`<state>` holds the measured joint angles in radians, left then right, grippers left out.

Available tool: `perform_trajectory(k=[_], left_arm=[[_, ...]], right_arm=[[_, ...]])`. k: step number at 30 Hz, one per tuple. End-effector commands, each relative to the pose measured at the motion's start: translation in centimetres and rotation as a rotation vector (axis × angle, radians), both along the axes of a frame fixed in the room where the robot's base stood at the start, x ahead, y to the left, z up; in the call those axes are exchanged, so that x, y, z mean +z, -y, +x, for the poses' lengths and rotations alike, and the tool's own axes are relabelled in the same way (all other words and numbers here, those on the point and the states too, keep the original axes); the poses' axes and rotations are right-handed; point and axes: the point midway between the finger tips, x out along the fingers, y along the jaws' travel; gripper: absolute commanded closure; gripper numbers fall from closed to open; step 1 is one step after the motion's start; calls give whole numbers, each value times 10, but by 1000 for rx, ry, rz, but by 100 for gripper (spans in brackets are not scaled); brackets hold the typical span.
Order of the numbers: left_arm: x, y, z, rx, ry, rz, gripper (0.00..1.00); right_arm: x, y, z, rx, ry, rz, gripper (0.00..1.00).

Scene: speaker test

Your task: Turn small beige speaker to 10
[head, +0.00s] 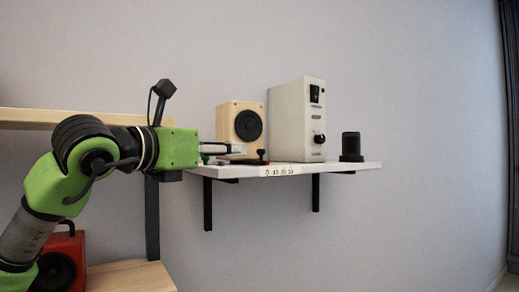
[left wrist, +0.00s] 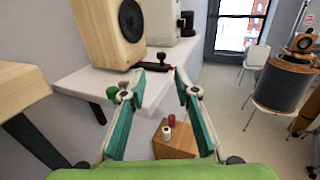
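The small beige speaker (head: 229,121), a wooden-looking box with a round black cone, stands on the white shelf (head: 345,167). It also shows in the left wrist view (left wrist: 92,28). A small black and red piece (head: 262,156) sits by its front lower edge; in the left wrist view (left wrist: 152,66) it lies just beyond my fingertips. A label strip with numbers (head: 280,170) is on the shelf's front edge. My left gripper (head: 240,150) is open and empty, in front of the speaker's lower part. In the left wrist view its fingertips (left wrist: 160,75) are apart. My right gripper is not in view.
A wooden shelf (head: 40,115) and a red speaker (head: 65,255) are at left. A wooden box (left wrist: 173,146) stands below the shelf.

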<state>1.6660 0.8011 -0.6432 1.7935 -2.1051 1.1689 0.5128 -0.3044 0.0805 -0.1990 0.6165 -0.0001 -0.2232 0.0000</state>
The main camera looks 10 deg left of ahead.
Motion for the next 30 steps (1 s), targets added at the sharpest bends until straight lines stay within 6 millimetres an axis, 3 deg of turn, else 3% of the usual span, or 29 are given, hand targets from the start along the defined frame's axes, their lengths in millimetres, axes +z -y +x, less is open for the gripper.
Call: perform_trajectory(k=[15, 21, 30], left_arm=[[3, 40, 95, -4, -3, -1, 72], [1, 46, 110, -4, 0, -2, 72], [-1, 47, 112, -3, 1, -1, 72]], right_arm=[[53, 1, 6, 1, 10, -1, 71], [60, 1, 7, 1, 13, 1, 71], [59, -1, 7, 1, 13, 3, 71]])
